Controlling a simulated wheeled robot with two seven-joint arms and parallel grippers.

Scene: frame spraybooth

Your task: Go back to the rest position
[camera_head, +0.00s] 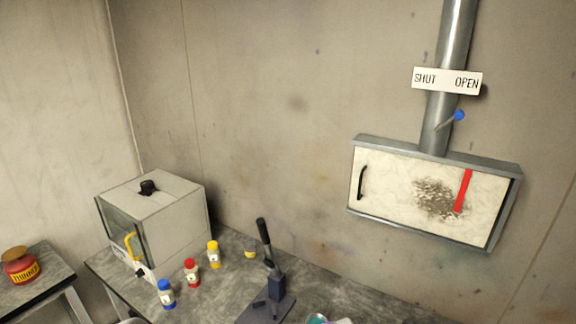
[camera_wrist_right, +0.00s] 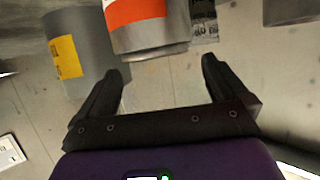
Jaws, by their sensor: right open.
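My right gripper (camera_wrist_right: 162,72) shows in the right wrist view with its two dark fingers spread wide apart. No object is held between them. Beyond the fingertips are a grey cylinder with an orange and white label (camera_wrist_right: 136,12) and a grey cylinder with a yellow label (camera_wrist_right: 68,56); both are cut off or partly hidden. Neither gripper shows in the head view, and my left gripper is in no view.
A grey workbench (camera_head: 221,279) holds a white box with a yellow handle (camera_head: 165,225), blue (camera_head: 166,294), red (camera_head: 192,272) and yellow (camera_head: 213,254) bottles, and a dark lever press (camera_head: 270,280). A red thinner can (camera_head: 20,266) stands left. A filter panel (camera_head: 400,190) hangs on the wall.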

